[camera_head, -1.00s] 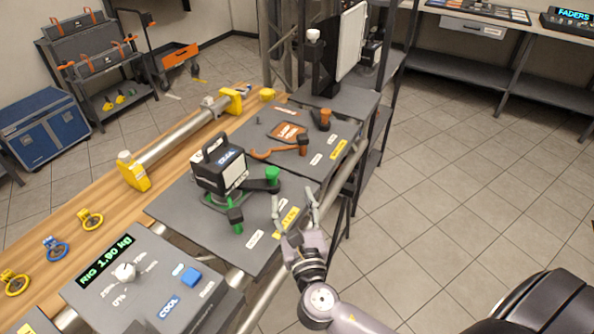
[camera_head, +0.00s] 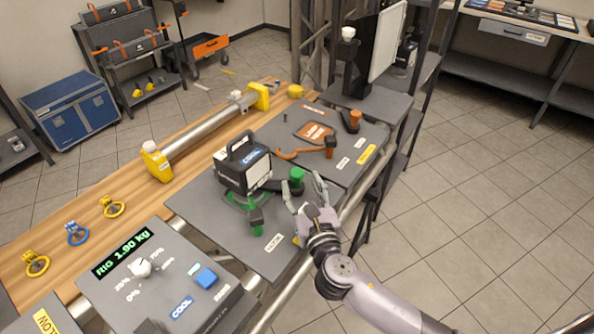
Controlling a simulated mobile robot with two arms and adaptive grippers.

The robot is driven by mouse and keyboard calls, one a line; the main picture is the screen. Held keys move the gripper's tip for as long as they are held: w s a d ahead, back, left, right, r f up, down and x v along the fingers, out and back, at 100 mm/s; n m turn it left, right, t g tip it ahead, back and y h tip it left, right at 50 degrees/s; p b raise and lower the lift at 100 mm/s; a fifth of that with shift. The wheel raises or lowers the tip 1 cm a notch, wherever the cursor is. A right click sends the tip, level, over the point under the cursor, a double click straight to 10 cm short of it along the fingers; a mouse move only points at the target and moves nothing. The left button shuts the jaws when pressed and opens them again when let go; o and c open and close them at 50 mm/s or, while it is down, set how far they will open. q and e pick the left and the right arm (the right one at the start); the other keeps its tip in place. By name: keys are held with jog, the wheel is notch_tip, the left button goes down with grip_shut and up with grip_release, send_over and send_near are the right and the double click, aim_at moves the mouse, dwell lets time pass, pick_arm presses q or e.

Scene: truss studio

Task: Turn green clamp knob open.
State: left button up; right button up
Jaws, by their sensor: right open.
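The green clamp sits around the base of a black lamp box (camera_head: 243,165) on a grey panel. Its green knob (camera_head: 297,174) stands upright at the right end of a dark arm. A second green upright part (camera_head: 257,221) is at the front of the clamp. My right gripper (camera_head: 302,186) is open and empty, with its two fingers pointing up the picture toward the green knob. In the picture the knob's lower part lies between the fingertips; I cannot tell whether they touch it. My left gripper is not in view.
An orange clamp with a knob (camera_head: 331,143) lies on the panel behind. A control box (camera_head: 165,275) with a white dial and blue button is at the front left. A metal tube (camera_head: 200,131) with yellow ends lies on the wooden bench. Open floor is at right.

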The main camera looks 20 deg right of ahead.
aim_at(299, 180)
jog(key=w, duration=0.4)
jog(key=shift+w, duration=0.35)
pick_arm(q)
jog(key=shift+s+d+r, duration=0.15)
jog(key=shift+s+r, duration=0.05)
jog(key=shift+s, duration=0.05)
pick_arm(e)
grip_shut()
dwell(0.4)
